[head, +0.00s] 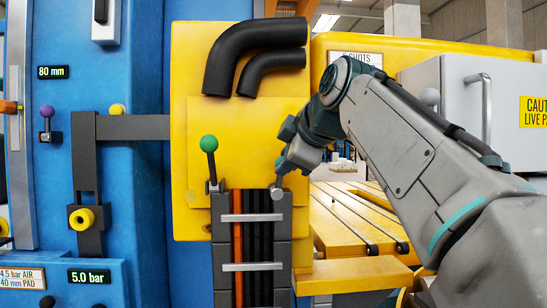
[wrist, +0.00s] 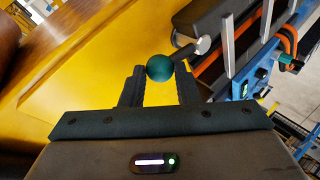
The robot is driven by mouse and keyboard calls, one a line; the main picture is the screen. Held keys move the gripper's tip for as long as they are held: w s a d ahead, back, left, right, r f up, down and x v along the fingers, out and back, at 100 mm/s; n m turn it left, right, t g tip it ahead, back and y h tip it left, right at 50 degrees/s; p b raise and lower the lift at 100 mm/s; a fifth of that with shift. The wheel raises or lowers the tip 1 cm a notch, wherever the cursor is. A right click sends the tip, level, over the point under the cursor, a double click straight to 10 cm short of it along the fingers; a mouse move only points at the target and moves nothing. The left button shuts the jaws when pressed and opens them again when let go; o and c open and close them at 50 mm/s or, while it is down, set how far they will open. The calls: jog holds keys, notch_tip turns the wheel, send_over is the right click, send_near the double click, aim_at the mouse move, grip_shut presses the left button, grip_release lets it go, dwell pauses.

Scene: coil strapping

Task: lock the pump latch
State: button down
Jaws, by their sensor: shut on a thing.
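My gripper (wrist: 160,70) is shut on a dark green ball knob (wrist: 160,66), which sits between the two fingertips in the wrist view. A short dark rod runs from this knob to a grey round pivot (wrist: 202,45). In the head view my gripper (head: 281,168) is just above the pivot (head: 277,193), at the top right of the dark strap guide (head: 222,218); the knob is hidden there. A second lever with a bright green knob (head: 209,143) stands upright at the guide's left, apart from my gripper. No label shows which lever is the pump latch.
A yellow panel (head: 186,110) with thick black hoses (head: 240,50) stands behind. Blue machinery (head: 140,75) with several other knobs is on the left. A yellow slatted table (head: 355,225) and a grey cabinet (head: 440,75) are on the right. Metal bars (head: 252,217) cross the guide.

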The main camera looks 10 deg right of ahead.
jog(key=shift+a+r+n+h+p, duration=0.15)
jog(key=shift+a+n+h+p, duration=0.4)
jog(key=shift+a+h, duration=0.2)
jog(key=c, duration=1.1)
grip_release()
jog(key=shift+w+a, duration=0.1)
jog(key=v, duration=1.3)
jog(key=shift+r, duration=0.3)
